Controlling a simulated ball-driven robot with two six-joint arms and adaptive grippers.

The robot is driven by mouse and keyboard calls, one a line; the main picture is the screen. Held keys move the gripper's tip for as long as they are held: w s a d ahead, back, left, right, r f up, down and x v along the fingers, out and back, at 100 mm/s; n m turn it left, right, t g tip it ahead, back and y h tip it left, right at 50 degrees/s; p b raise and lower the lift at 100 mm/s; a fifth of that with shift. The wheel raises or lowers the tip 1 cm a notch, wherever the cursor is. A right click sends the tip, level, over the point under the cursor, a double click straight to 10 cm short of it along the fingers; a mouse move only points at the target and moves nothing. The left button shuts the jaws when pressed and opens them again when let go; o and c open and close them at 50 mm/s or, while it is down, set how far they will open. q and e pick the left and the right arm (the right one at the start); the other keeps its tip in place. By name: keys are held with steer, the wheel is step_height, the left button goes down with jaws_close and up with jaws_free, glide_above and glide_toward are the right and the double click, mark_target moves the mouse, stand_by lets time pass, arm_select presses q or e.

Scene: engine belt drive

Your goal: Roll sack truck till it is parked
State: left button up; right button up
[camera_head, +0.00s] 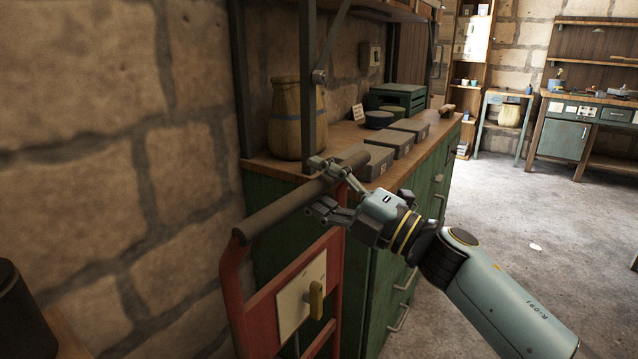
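The sack truck (234,285) has a red tubular frame and a dark grip bar (290,207) across its top. It stands upright or nearly so at the front end of the green cabinet, near the stone wall. A pale plate with a yellow handle-like piece (316,300) is on its frame. My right gripper (318,186) has its fingers on both sides of the grip bar, near the bar's right end, and looks closed on it. The truck's lower part and wheels are out of view. My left gripper is not in view.
A green cabinet bench (432,190) holds a sack-like jar (297,118), grey boxes (390,142) and a green crate (398,97). The stone wall (90,130) is close on the left. Open concrete floor (500,225) lies right. A workbench (564,138) stands at the back right.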

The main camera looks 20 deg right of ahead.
jaws_close()
steer(key=shift+s+f, duration=0.1)
steer(key=shift+f, duration=0.05)
stand_by(0.5)
